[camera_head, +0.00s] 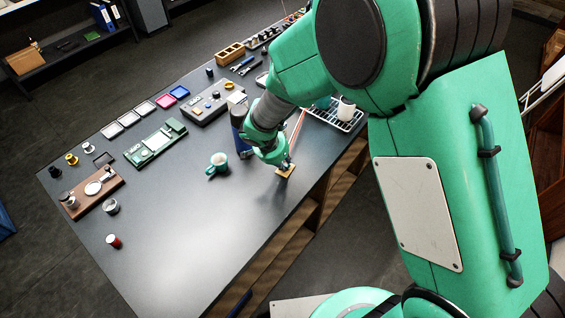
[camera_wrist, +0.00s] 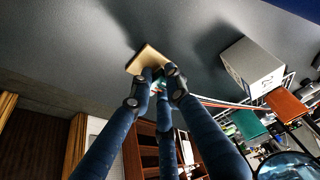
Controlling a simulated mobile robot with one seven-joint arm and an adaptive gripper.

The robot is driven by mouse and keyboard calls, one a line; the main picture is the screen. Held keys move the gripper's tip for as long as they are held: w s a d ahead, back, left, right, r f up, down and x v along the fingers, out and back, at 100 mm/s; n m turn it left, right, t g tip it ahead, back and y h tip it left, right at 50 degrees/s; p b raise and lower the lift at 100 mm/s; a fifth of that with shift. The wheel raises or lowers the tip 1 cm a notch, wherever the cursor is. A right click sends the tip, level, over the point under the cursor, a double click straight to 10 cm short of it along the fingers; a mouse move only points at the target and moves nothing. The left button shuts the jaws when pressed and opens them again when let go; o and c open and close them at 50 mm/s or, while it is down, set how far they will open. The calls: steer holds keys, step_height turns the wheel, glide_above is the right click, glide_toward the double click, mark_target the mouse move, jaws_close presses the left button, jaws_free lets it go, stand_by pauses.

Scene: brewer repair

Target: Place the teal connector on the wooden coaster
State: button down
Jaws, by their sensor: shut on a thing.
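The wooden coaster (camera_head: 286,171) lies on the dark table near its front edge, directly below my gripper (camera_head: 281,163). In the wrist view the coaster (camera_wrist: 147,58) is a pale square right at the fingertips. My gripper's blue fingers (camera_wrist: 157,75) are closed around a small teal piece, the teal connector (camera_wrist: 160,86), which is mostly hidden between them. The connector is over the coaster, at or very close to its surface; I cannot tell whether they touch. In the head view my fingers and wrist hide the connector.
A dark blue cylinder (camera_head: 240,130) stands close behind my wrist. The front-left table top is mostly clear.

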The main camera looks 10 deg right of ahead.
steer(key=shift+f, duration=0.2)
stand_by(0.3)
steer(key=c, duration=1.7)
jaws_free()
steer(key=shift+o, duration=0.2)
steer(key=shift+r, duration=0.15)
steer(key=shift+r, duration=0.3)
steer(key=p+v, duration=0.1)
steer(key=v, duration=1)
steer(key=shift+s, duration=0.2)
steer(key=shift+a+r, duration=0.1)
steer(key=shift+r, duration=0.1)
